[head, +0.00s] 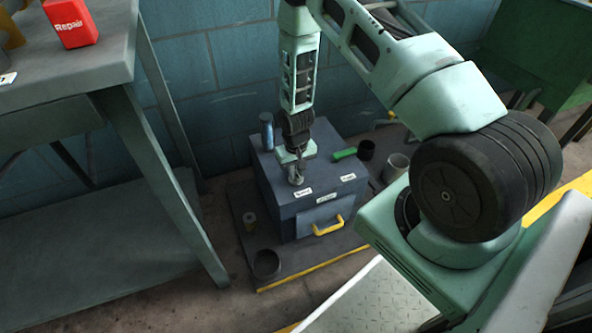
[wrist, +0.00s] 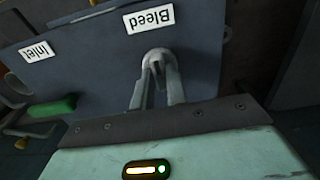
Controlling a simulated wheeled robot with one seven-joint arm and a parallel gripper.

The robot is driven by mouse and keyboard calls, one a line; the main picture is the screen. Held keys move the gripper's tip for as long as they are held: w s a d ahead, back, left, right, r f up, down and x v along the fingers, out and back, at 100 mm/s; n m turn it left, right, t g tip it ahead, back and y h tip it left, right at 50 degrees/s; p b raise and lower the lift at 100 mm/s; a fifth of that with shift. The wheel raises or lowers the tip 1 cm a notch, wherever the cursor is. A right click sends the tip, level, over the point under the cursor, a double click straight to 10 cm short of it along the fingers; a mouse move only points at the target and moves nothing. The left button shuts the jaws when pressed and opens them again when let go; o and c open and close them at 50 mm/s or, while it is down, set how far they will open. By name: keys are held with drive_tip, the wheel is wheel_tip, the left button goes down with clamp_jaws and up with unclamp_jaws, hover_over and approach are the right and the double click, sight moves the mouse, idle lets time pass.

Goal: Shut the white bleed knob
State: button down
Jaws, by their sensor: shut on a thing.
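The bleed knob (wrist: 157,54) is a pale grey-white round knob on top of a dark blue-grey box (head: 283,213). It sits right by the white label reading Bleed (wrist: 149,18), which is upside down in the wrist view. My gripper (wrist: 156,80) is shut on the knob, with one finger on each side of it. In the head view my gripper (head: 297,178) comes down from above onto the box's top near its front left, and it mostly hides the knob there. I cannot tell how far the knob is turned.
A green handle (head: 345,154) and a blue cylinder (head: 266,131) are by the box top. A yellow handle (head: 328,226) is on its front. An Inlet label (wrist: 36,52) shows too. A workbench (head: 128,130) stands left. Open cups (head: 267,263) stand around the box.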

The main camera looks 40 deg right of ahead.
sight(296, 173)
drive_tip(key=c, duration=1.4)
unclamp_jaws()
wheel_tip(296, 173, up, 17)
drive_tip(key=p, duration=0.5)
drive_tip(key=shift+r, duration=0.2)
